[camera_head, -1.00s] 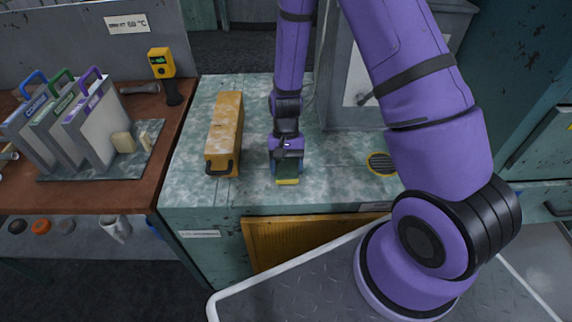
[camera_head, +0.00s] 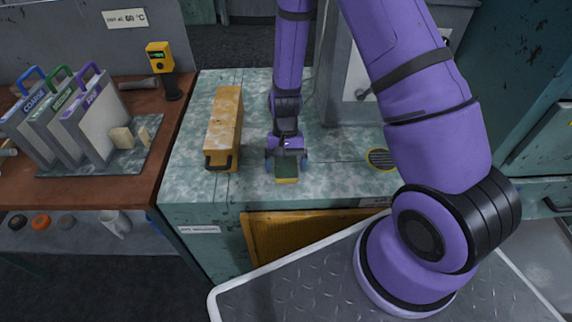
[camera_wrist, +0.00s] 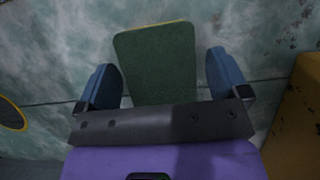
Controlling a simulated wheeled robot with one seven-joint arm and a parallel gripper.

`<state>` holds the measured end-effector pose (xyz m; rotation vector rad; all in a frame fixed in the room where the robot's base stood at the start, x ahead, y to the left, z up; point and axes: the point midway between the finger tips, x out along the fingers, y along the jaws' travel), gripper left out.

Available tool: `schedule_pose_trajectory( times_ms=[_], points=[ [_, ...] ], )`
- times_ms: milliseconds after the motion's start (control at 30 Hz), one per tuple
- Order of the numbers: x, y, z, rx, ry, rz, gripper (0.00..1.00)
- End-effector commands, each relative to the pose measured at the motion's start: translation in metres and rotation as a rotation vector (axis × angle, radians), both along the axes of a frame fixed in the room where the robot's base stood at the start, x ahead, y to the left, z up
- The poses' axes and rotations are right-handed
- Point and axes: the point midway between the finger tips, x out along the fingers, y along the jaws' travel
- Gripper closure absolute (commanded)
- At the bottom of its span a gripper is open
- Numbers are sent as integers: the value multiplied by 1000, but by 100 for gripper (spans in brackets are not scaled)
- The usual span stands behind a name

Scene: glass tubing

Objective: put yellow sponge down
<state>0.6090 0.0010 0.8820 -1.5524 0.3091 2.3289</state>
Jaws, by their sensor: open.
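The yellow sponge (camera_head: 287,173) has a green top face and a yellow edge. It lies on the mottled green bench top (camera_head: 335,185), close to the front edge. My gripper (camera_head: 287,164) is just above and behind it, pointing down. In the wrist view the sponge's green face (camera_wrist: 157,62) lies between my two blue fingers (camera_wrist: 164,82), with a gap on each side. My gripper is open, and neither finger touches the sponge. Part of the sponge is hidden behind the gripper's dark bar.
A worn yellow box (camera_head: 225,127) with a black handle stands left of my gripper. A round yellow-rimmed vent (camera_head: 381,159) is in the bench to the right. A grey cabinet (camera_head: 350,90) stands behind. A wooden bench with folders (camera_head: 85,125) is at left.

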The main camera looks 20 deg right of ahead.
Motion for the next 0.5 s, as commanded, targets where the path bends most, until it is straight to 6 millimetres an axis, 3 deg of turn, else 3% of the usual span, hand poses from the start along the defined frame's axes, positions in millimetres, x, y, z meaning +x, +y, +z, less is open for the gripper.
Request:
schedule_pose_trajectory(
  times_ms=[500],
  points=[
    [33,-13,84,0,-6,0,7]
  ],
)
